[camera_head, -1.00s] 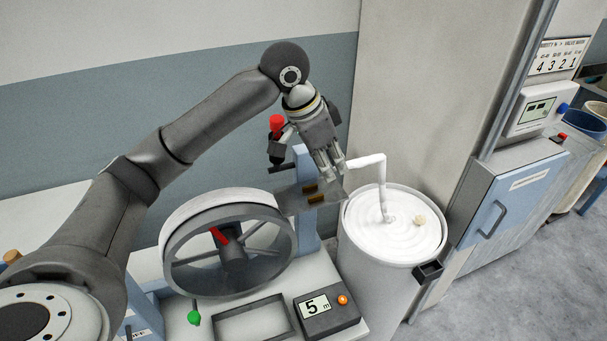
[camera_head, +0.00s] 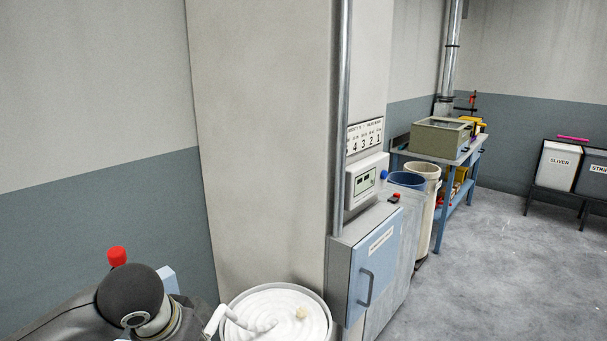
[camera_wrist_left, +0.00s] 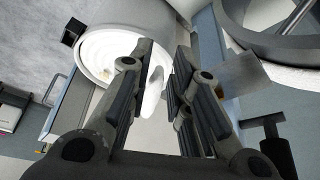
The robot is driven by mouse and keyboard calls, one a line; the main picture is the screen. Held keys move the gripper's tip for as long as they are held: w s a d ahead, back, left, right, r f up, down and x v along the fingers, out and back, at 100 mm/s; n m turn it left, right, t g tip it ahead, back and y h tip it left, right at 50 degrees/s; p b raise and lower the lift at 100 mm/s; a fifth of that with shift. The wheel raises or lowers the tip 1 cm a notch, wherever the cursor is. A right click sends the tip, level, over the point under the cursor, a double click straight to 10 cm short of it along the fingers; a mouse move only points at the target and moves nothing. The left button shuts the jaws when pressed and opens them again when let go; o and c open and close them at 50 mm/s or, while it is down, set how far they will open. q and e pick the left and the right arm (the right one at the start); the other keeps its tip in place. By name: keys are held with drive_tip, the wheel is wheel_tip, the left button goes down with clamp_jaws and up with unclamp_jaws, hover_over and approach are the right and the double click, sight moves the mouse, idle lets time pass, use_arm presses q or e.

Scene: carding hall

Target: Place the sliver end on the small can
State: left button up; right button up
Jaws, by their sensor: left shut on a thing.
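A round grey can (camera_head: 329,322) stands at the bottom of the head view, cut off by the frame edge. White sliver (camera_head: 279,300) lies coiled in it, with a small beige piece (camera_head: 300,313) on top. A white strand (camera_head: 214,321) of sliver runs from the coil towards my left arm. In the left wrist view my left gripper (camera_wrist_left: 167,60) is shut on the white sliver (camera_wrist_left: 153,92), which shows between its fingers. The can's coil (camera_wrist_left: 105,45) is behind the left finger. The fingers are below the head view's edge. My right gripper is not in view.
A grey cabinet (camera_head: 345,275) with a blue door stands right of the can, beside a wide pillar (camera_head: 265,140). A blue bin (camera_head: 407,180), a cream bin (camera_head: 431,190) and a blue bench (camera_head: 450,157) stand behind. Open floor (camera_head: 480,270) lies to the right.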

use_arm(q)
drive_tip(key=shift+s+f+n+y, duration=0.4)
drive_tip(key=shift+s+f+n, duration=0.5)
drive_tip(key=shift+s+f, duration=0.35)
drive_tip(key=shift+r, duration=0.1)
drive_tip(key=shift+d, duration=0.15)
